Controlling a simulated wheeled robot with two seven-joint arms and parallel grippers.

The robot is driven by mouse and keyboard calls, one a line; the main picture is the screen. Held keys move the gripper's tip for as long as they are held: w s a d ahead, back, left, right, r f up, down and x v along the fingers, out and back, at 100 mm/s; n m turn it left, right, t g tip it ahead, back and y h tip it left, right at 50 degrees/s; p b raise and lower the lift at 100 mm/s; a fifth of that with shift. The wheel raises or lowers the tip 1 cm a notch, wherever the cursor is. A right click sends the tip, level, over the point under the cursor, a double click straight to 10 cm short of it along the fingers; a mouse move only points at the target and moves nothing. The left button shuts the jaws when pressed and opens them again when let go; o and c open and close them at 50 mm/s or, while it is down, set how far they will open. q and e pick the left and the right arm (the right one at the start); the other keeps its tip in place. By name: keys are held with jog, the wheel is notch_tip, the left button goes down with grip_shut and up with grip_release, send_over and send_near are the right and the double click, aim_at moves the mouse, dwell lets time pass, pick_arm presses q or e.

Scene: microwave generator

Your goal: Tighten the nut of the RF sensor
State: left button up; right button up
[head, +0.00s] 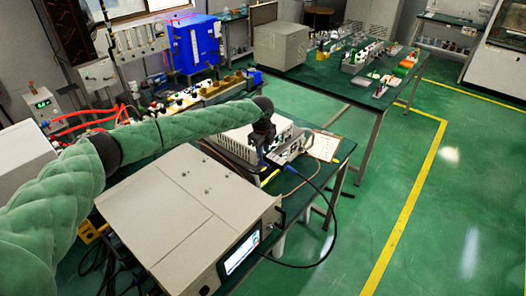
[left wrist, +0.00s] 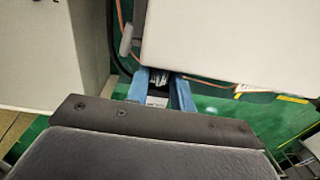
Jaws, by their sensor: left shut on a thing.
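My left gripper (head: 264,158) is at the front right corner of a light grey box instrument on the green bench, at the end of my green-sleeved arm. In the left wrist view its two blue fingers (left wrist: 161,84) are closed around a small metallic nut (left wrist: 159,81), just below the edge of a white box. In the head view the gripper hides the nut. A small grey sensor-like block (head: 290,149) with a black cable is beside the gripper; I cannot tell how it joins the nut. My right gripper is in neither view.
A large beige generator cabinet (head: 185,215) with a lit screen (head: 240,254) stands in the foreground. A black cable (head: 325,235) loops off the bench edge. A clipboard with paper (head: 324,146) lies right of the gripper. Open green floor (head: 385,180) lies to the right.

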pick_arm(q)
jog(key=shift+w+d+g+y, duration=0.2)
jog(key=shift+g+y, duration=0.3)
jog(key=shift+g, duration=0.2)
jog(key=shift+f+g+y, duration=0.1)
jog(key=shift+g+y, duration=0.3)
jog(key=shift+g, duration=0.2)
jog(key=shift+w+d+g+y+b, duration=0.1)
jog(key=shift+g+y+b, duration=0.2)
jog(key=shift+g+y, duration=0.2)
jog(key=shift+w+d+g+y+b, duration=0.1)
jog(key=shift+g+y+b, duration=0.25)
jog(key=shift+g, duration=0.25)
jog(key=shift+y, duration=0.25)
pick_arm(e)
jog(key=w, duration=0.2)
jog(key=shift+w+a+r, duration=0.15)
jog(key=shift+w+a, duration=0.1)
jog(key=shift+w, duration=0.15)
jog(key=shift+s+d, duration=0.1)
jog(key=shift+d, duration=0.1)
